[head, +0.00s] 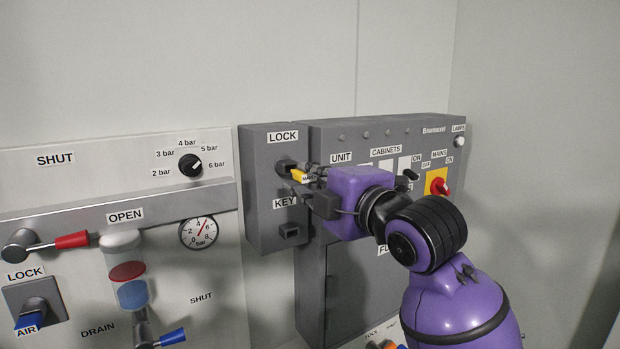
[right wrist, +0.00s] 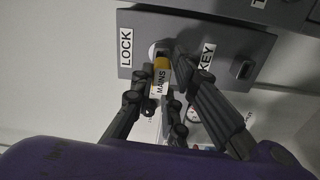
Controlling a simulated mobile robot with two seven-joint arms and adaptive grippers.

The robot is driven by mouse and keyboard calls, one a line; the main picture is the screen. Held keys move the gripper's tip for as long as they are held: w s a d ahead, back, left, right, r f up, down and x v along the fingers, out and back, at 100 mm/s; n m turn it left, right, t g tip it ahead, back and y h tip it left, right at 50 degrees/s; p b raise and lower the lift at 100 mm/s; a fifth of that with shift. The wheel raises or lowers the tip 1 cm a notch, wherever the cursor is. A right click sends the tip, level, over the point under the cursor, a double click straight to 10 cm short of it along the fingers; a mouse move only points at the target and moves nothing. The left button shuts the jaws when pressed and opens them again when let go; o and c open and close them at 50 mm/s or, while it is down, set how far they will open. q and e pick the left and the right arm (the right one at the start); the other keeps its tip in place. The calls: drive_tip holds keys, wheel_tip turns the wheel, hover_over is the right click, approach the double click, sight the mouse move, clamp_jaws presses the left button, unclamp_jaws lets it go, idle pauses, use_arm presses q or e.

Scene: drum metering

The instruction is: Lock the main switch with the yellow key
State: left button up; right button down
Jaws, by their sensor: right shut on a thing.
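The yellow key (head: 298,174), with a white MAINS tag, is between the fingers of my right gripper (head: 312,184). The key's far end is at the round lock (head: 286,165) under the LOCK label on the grey box; I cannot tell how deep it sits. In the right wrist view, the yellow key (right wrist: 161,72) lines up with the lock's pale ring (right wrist: 153,49), and the fingers of my right gripper (right wrist: 160,92) are on both sides of it. The main switch (head: 438,185), a red handle on a yellow plate, is to the right. My left gripper is not in view.
Below the lock is a dark slot (head: 289,233) labelled KEY. The panel with CABINETS labels (head: 386,151) is partly behind my right arm.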

sight(309, 177)
drive_tip(key=shift+x, duration=1.6)
drive_tip(key=c, duration=1.6)
unclamp_jaws()
drive_tip(key=shift+c, duration=0.2)
drive_tip(key=v, duration=1.2)
